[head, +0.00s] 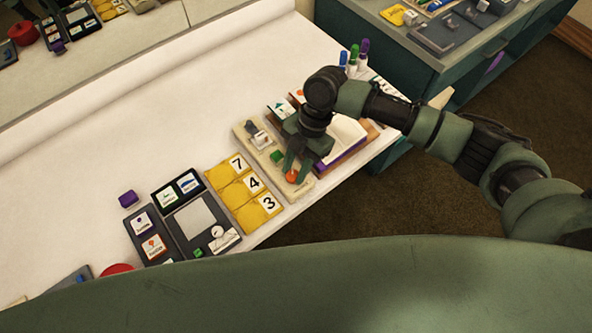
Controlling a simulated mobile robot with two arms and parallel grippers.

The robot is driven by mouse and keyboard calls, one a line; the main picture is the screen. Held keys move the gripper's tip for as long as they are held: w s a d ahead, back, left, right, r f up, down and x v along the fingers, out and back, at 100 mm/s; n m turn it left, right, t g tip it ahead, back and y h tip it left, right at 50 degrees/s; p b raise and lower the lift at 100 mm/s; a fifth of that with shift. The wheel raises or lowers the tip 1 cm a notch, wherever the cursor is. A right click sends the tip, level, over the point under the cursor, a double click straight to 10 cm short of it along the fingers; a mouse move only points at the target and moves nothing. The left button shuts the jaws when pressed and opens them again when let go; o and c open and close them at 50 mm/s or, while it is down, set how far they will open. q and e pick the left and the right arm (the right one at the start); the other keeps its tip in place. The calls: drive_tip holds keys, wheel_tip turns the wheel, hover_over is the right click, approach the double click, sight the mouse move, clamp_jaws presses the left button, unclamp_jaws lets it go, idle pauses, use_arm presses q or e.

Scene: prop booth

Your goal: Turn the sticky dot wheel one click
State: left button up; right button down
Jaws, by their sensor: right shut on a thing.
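A small orange round piece (291,177), which looks like the sticky dot wheel, sits at the near end of a long beige board (303,190). My right gripper (293,173) reaches down over the board from the right and is shut on this orange piece. The fingers hide part of it, so its exact turn cannot be read. The board also carries a green block (277,157) and a small grey and white device (257,135) at its far end. My left gripper is not in view.
Yellow cards numbered 7, 4 and 3 (231,197) lie left of the board. A dark tray (172,243) with cards and a purple block (128,198) lie farther left. An open book (345,138) and several markers (353,57) are on the right.

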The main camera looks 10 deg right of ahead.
drive_tip(key=n+b, duration=0.1)
drive_tip(key=n+g+h+b, duration=0.1)
drive_tip(key=n, duration=0.1)
drive_tip(key=shift+w+a+f+n, duration=0.1)
drive_tip(key=shift+w+a+n, duration=0.05)
drive_tip(key=shift+n, duration=0.15)
drive_tip(key=shift+a+n+h+b, duration=0.1)
drive_tip(key=shift+n+h+b, duration=0.55)
drive_tip(key=shift+n, duration=0.85)
drive_tip(key=c, duration=1.1)
unclamp_jaws()
drive_tip(key=shift+o, duration=0.2)
drive_tip(key=b+v, duration=0.1)
drive_tip(key=v, duration=0.7)
drive_tip(key=shift+w+b, duration=0.2)
drive_tip(key=shift+b, duration=0.1)
